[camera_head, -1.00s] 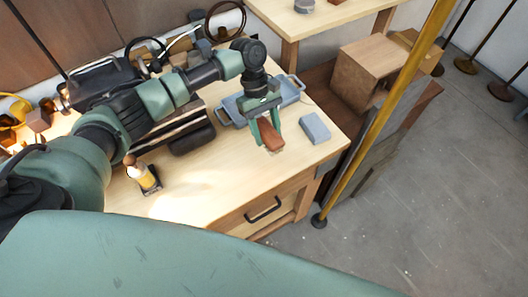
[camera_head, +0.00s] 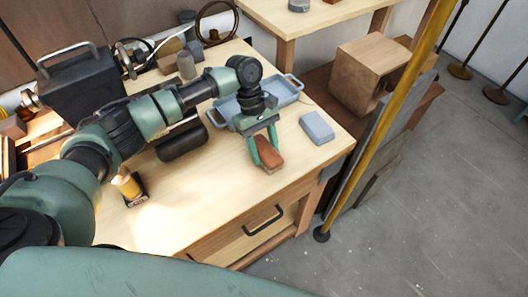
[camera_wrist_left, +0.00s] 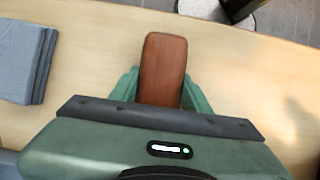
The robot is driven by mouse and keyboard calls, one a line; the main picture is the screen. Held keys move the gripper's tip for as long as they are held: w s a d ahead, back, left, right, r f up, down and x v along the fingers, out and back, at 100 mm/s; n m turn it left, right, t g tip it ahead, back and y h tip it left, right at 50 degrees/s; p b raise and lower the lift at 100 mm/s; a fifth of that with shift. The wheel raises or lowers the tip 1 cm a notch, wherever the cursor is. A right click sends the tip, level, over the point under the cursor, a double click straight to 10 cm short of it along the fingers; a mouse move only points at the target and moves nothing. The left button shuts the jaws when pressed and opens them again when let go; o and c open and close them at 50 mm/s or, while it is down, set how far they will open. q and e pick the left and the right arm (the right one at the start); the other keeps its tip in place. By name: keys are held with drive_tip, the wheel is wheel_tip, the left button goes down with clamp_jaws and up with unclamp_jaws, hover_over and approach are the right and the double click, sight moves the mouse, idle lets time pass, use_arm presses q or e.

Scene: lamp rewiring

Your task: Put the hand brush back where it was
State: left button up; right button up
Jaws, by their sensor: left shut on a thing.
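The hand brush shows as a reddish-brown wooden block (camera_head: 270,155) between the fingers of my left gripper (camera_head: 267,150). In the left wrist view the brush (camera_wrist_left: 163,65) points away from the palm, with the green fingers on both sides of it. My left gripper is shut on it, over the right part of the workbench (camera_head: 215,205). The gripper hides part of the brush, and its bristles do not show clearly. I cannot tell whether the brush touches the bench top. My right gripper is not in view.
A grey-blue block (camera_head: 317,128) lies to the right of the gripper. A blue tray (camera_head: 285,92) is behind it. A small yellow-topped item (camera_head: 127,186) stands at the left front. A yellow pole (camera_head: 385,110) rises right of the bench. Bench top in front of the brush is clear.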

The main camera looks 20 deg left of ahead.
use_arm(q)
drive_tip(key=shift+s+d+r, duration=0.1)
drive_tip(key=shift+d, duration=0.05)
drive_tip(key=o, duration=1.5)
drive_tip(key=shift+c, duration=0.2)
drive_tip(key=shift+f, duration=0.2)
drive_tip(key=shift+r, duration=0.1)
drive_tip(key=p+v, duration=1)
drive_tip(key=shift+r, duration=0.45)
drive_tip(key=shift+w+a+r+p, duration=0.3)
drive_tip(key=shift+r+p, duration=0.15)
drive_tip(key=shift+r, duration=0.15)
